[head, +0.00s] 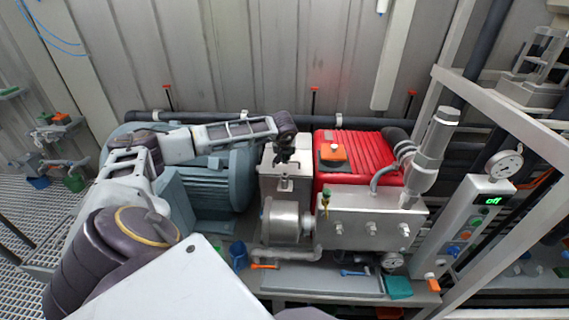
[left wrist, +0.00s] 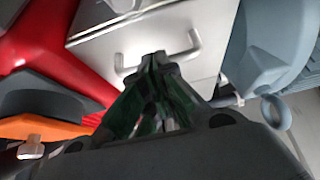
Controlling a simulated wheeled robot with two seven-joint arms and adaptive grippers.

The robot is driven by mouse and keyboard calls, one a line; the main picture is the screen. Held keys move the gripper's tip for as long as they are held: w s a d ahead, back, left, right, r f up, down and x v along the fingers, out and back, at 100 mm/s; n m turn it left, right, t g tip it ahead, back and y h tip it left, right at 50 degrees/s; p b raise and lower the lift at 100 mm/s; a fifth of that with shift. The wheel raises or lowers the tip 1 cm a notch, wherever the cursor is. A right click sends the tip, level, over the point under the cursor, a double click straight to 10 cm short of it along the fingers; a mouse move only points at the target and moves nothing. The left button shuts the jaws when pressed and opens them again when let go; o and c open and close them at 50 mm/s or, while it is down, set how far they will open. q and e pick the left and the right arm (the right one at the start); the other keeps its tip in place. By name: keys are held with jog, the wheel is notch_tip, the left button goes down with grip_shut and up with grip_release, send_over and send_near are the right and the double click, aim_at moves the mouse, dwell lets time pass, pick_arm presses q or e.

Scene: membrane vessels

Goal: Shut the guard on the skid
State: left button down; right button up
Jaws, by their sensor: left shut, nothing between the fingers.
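The guard (head: 270,172) is a silver metal box between the blue motor and the red pump part on the skid. It has a bar handle, which shows in the left wrist view (left wrist: 185,50) on the guard's flat panel (left wrist: 205,78). I cannot tell how far open the guard stands. My left gripper (head: 284,158) is over the guard, shut and empty. In the left wrist view its fingertips (left wrist: 155,60) overlap the handle's middle; I cannot tell whether they touch it. My right gripper is not in view.
The blue motor (head: 228,185) lies left of the guard, the red pump part (head: 370,160) right. A silver block with fittings (head: 350,225) stands in front. A control panel (head: 470,215) reads "off". Tools lie along the skid's front edge. A grey frame (head: 500,110) bounds the right.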

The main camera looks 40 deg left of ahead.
pick_arm(q)
jog(key=shift+w+a+r+p, duration=0.1)
jog(key=shift+r+p, duration=0.25)
jog(key=shift+r, duration=0.35)
jog(key=shift+s+d+r, duration=0.3)
jog(key=shift+s+d, duration=0.05)
jog(key=shift+s, duration=0.05)
jog(key=shift+s+d, duration=0.5)
jog(key=shift+s, duration=0.05)
jog(key=s+d, duration=0.2)
jog(key=s, duration=0.1)
jog(key=s+d, duration=0.1)
jog(key=shift+s+d+f+b, duration=0.2)
jog(key=shift+d+f+b, duration=0.1)
jog(key=shift+d+f, duration=0.1)
jog(key=shift+s+d, duration=0.25)
jog(key=shift+s, duration=0.15)
jog(key=shift+s+d, duration=0.15)
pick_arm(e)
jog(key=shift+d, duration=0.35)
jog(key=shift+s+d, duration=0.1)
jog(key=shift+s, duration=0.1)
pick_arm(q)
jog(key=shift+d+f, duration=0.1)
jog(key=shift+f, duration=0.05)
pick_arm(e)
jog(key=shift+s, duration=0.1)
